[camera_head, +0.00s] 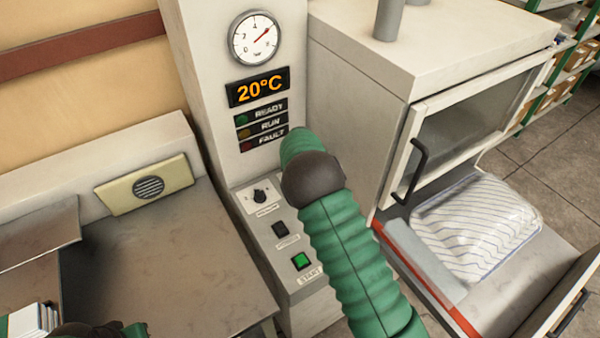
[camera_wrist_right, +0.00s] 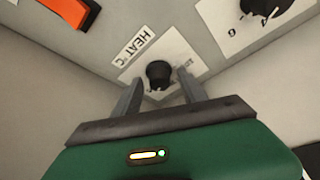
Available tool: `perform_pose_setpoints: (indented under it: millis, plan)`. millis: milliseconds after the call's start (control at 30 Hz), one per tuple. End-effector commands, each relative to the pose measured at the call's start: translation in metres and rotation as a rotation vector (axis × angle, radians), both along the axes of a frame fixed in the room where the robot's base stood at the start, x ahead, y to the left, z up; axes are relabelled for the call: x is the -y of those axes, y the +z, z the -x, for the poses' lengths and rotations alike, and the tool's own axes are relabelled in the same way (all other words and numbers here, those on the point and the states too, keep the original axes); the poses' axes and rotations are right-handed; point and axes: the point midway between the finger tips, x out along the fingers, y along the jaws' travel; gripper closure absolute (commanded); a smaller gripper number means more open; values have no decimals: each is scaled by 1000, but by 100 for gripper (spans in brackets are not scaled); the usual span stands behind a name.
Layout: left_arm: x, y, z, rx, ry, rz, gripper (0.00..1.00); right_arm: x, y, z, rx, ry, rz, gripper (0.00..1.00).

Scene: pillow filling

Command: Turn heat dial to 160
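The black heat dial (camera_wrist_right: 160,73) sits on a white plate labelled "HEAT °C" in the right wrist view. My right gripper (camera_wrist_right: 161,88) is open, with one finger on each side of the dial and a visible gap at each. Whether the fingertips touch it I cannot tell. In the head view my right arm hides this dial and the gripper's fingers. The display (camera_head: 259,87) reads 20°C. Only a dark green bit of my left gripper (camera_head: 104,330) shows at the bottom left edge; its fingers cannot be made out.
A round gauge (camera_head: 255,38) is above the display. An orange switch (camera_wrist_right: 68,10) is near the heat dial. A wrapped, striped pillow (camera_head: 476,229) lies right of my arm.

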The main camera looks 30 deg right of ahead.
Motion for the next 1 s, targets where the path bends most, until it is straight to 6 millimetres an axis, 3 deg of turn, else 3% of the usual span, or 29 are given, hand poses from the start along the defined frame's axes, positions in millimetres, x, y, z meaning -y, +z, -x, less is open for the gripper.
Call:
perform_pose_setpoints:
  millis: [367, 800, 1000]
  plan:
    - [0, 0, 0, 0, 0, 0, 100, -2, 13, 2, 7, 1, 2, 51]
    - [0, -4, 0, 0, 0, 0, 100, -24, 124, 41, 7, 2, 0, 51]
    - [0, -4, 0, 0, 0, 0, 100, -29, 152, 52, 2, 0, 0, 51]
